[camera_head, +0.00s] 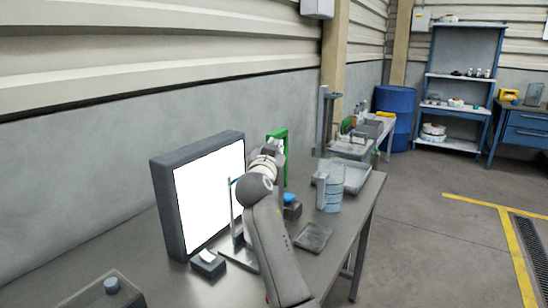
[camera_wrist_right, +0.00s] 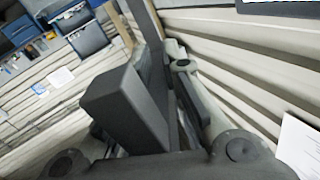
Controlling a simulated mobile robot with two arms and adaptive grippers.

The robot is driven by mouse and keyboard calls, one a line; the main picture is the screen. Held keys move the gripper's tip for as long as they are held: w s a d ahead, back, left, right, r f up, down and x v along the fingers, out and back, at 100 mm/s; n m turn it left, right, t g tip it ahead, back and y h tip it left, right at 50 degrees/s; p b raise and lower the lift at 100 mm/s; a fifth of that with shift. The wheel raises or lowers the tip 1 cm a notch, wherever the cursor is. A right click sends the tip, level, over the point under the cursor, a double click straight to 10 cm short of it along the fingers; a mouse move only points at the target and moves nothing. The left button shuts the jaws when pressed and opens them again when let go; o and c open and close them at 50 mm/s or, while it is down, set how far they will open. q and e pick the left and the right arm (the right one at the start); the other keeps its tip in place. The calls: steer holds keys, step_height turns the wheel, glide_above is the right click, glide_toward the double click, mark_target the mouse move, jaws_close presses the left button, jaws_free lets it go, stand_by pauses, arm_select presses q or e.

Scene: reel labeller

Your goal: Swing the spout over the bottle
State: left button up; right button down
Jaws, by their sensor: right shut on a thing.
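My right arm comes up from the bottom of the head view, and its gripper (camera_head: 272,148) is over the bench beside a green upright frame (camera_head: 283,150). In the right wrist view the right gripper (camera_wrist_right: 165,70) is shut on a dark bar (camera_wrist_right: 150,22) between its fingers; I cannot tell whether this is the spout. A thin upright stand (camera_head: 231,205) is left of the arm, its foot partly hidden. I cannot make out the bottle for certain; the arm hides part of the bench. My left gripper is not in view.
A bright white panel (camera_head: 208,198) stands left of the arm. A small dark box (camera_head: 208,265) is before it. A clear jug (camera_head: 329,188), a grey tray (camera_head: 356,178) and a flat dark plate (camera_head: 313,237) are to the right. The bench's right edge borders open floor.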

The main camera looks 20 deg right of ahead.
steer(key=shift+r, duration=0.25)
steer(key=c, duration=1.6)
jaws_free()
steer(key=shift+o, duration=0.7)
step_height(320, 180, up, 10)
steer(key=shift+f, duration=0.25)
